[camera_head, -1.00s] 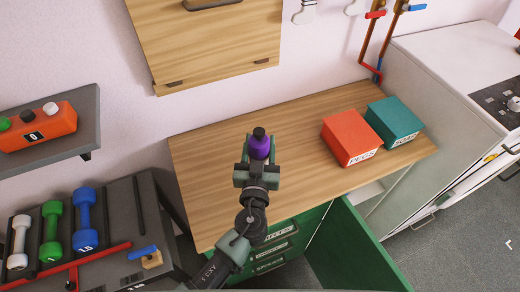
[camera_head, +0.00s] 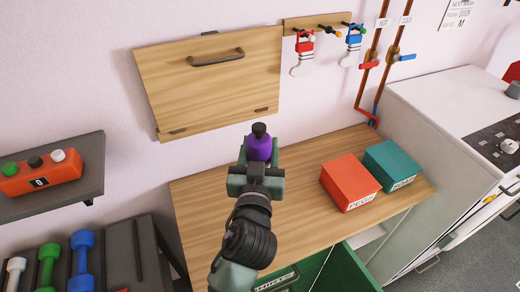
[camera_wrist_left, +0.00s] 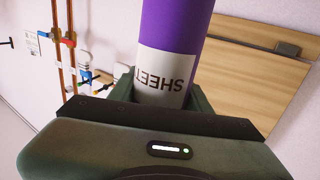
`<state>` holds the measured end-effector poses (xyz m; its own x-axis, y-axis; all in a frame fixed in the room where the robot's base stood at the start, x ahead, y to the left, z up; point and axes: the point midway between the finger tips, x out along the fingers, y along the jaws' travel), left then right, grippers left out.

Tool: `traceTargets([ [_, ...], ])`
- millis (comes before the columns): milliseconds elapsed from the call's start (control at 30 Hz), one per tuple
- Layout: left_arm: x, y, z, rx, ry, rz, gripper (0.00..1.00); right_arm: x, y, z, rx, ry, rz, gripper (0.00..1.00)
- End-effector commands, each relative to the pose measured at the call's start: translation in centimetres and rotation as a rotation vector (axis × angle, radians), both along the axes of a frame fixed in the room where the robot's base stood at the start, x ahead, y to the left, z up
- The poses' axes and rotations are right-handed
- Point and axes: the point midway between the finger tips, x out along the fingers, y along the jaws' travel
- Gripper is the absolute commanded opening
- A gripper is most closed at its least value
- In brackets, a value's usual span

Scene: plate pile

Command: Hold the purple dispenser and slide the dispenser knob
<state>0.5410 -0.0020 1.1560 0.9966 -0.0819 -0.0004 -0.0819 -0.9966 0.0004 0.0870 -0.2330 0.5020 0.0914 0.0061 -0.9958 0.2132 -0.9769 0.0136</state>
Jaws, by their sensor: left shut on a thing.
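The purple dispenser (camera_head: 258,149) is upright in my left gripper (camera_head: 258,160), in front of the wall in the head view. Its black knob (camera_head: 259,130) shows on top. In the left wrist view the purple dispenser (camera_wrist_left: 172,30) stands between the green fingers, with a white label reading "SHEET" upside down. My left gripper (camera_wrist_left: 162,92) is shut on its labelled part. The dispenser's knob is outside the wrist view. My right gripper is not in view.
A wooden table (camera_head: 205,205) is below my arm. A red box (camera_head: 350,180) and a teal box (camera_head: 395,160) stand on its right side. A wooden wall cabinet (camera_head: 205,85) is behind the dispenser. A shelf (camera_head: 85,160) with an orange button box (camera_head: 40,175) is at left.

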Motion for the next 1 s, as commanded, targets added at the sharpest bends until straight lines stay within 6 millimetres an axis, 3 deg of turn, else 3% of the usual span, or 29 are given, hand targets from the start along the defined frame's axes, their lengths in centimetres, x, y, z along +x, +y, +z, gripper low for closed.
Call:
traceTargets([
  [167,0.0,0.0,0.0,0.000,-0.003,0.000,0.00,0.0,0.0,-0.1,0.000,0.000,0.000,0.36],
  [367,0.0,0.0,-2.1,0.000,-0.002,0.000,0.00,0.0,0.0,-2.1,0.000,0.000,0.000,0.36],
  [567,0.0,0.0,-6.9,0.000,-0.002,-0.001,0.00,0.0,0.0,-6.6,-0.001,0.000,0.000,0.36],
  [800,0.0,0.0,-13.9,0.000,-0.003,-0.001,0.00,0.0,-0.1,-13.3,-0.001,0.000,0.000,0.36],
  [1000,0.0,0.0,-16.9,0.000,-0.004,-0.001,0.00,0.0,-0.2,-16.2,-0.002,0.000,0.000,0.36],
])
